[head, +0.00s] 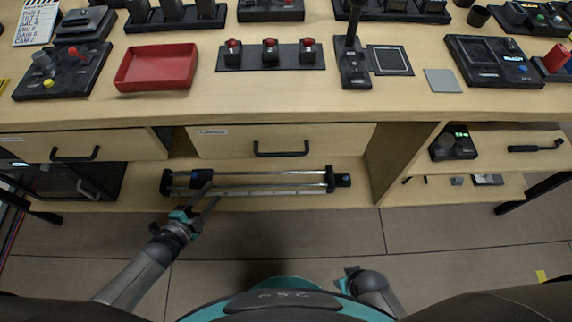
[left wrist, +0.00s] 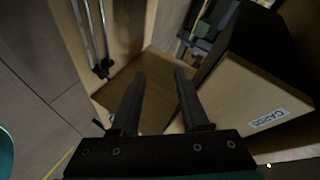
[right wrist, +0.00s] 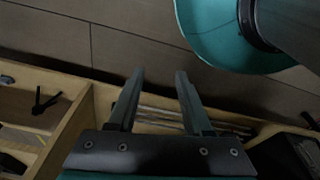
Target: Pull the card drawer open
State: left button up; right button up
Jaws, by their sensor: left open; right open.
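The card drawer's pale wooden front (left wrist: 225,95) shows in the left wrist view with a white label that reads CARDS. It looks to be the middle drawer (head: 330,138) in the head view, where its label is too small to read surely. That drawer has a dark bar handle (head: 281,149). I cannot tell whether it is fully shut. My left gripper (head: 207,194) is open and empty, below and left of the handle and apart from it. My right gripper (right wrist: 158,85) is open and empty, low near the floor, away from the drawers.
A second drawer (head: 120,146) with a handle is at the left. A rail slider (head: 260,191) lies on the lower shelf, close to my left gripper. The desktop above holds a red tray (head: 157,68) and several control boxes. Tiled floor (head: 320,234) is clear in front.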

pick_arm(q)
jog(key=w+d+r+m+h+b, duration=0.45)
jog(key=m+h+b, duration=0.2)
jog(key=m, duration=0.25)
jog(key=m+g+h+b, duration=0.5)
jog(key=m+h, duration=0.2)
jog(key=m, duration=0.5)
send_near(287, 153)
jog(key=x, duration=0.9)
jog(key=shift+d+f, duration=0.1)
jog(key=shift+f, duration=0.2)
jog(key=shift+w+d+r, duration=0.1)
jog(key=shift+w+d, duration=0.1)
jog(key=shift+d, duration=0.2)
pick_arm(e)
jog(key=w+a+t, duration=0.1)
jog(key=w, duration=0.6)
jog(key=shift+r, duration=0.2)
jog(key=shift+w, duration=0.1)
pick_arm(q)
grip_shut()
pick_arm(e)
jog(key=shift+f, duration=0.1)
